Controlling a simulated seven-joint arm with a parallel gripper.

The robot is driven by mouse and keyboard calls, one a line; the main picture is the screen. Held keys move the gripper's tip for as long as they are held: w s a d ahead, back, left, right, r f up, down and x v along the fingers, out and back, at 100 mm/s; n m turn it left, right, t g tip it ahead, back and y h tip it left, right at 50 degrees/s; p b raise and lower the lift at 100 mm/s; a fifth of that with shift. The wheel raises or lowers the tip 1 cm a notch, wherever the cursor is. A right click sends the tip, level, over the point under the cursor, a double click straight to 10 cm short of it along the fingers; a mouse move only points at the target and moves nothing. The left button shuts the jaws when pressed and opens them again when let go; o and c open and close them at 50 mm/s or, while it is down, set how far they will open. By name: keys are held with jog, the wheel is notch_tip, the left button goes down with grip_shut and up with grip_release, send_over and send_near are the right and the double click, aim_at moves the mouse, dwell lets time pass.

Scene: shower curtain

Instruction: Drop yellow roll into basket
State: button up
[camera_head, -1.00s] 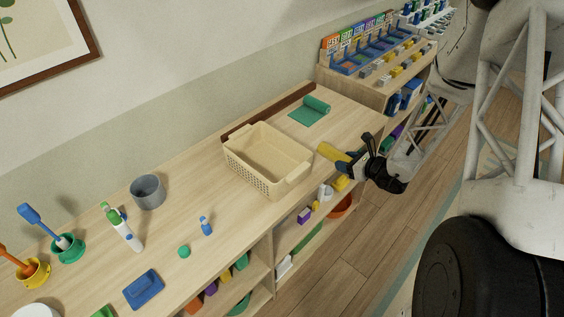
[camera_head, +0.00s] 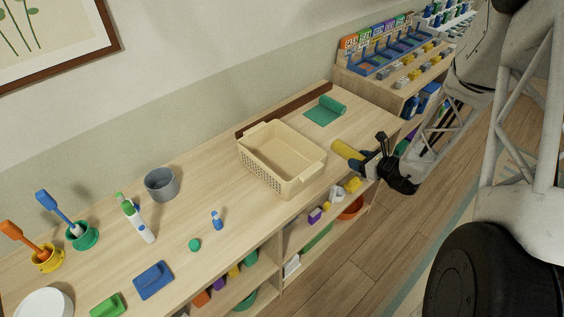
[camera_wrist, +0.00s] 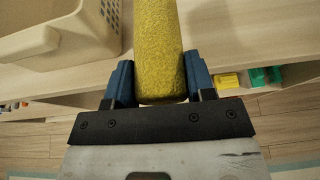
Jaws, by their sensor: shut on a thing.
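The yellow roll (camera_head: 346,150) is held in my gripper (camera_head: 367,165), just right of the basket in the head view. In the wrist view the roll (camera_wrist: 158,45) stands between the two blue fingers of my gripper (camera_wrist: 160,85), which touch its sides. The cream basket (camera_head: 262,165) sits on the wooden shelf top, looks empty, and has perforated walls. Its rim and one handle also show at the upper left of the wrist view (camera_wrist: 35,42). The roll is beside the basket, outside its walls.
A green mat (camera_head: 325,111), partly rolled, lies behind the basket. A dark brown strip (camera_head: 283,110) runs along the wall behind the basket.

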jog(key=w+m+t+h, duration=0.1)
jog(key=w, duration=0.4)
jog(key=w+a+m+h, duration=0.1)
jog(key=w, duration=0.5)
jog(key=w+a+r+m+t+h, duration=0.1)
jog(key=w, duration=0.4)
jog(key=shift+w+a+r+t, duration=0.1)
jog(key=shift+w+t, duration=0.2)
jog(key=shift+w, duration=0.05)
jog(key=w+a+r+m+h, duration=0.1)
jog(key=w+a+r, duration=0.1)
jog(key=w+a, duration=0.2)
jog(key=s+a+r+n+y, duration=0.1)
jog(key=s+a+r, duration=0.5)
jog(key=a, duration=0.1)
jog(key=s+a+r+n+g+y, duration=0.1)
jog(key=s+a+r, duration=0.1)
jog(key=s+a, duration=0.2)
jog(key=s+a+r+n+g+y, duration=0.1)
jog(key=s+a+r+n+y, duration=0.1)
jog(key=s, duration=0.9)
jog(key=shift+a+r+g, duration=0.3)
jog(key=shift+a+r, duration=0.4)
jog(key=shift+a, duration=0.35)
jog(key=shift+f, duration=0.15)
jog(key=shift+f, duration=2.8)
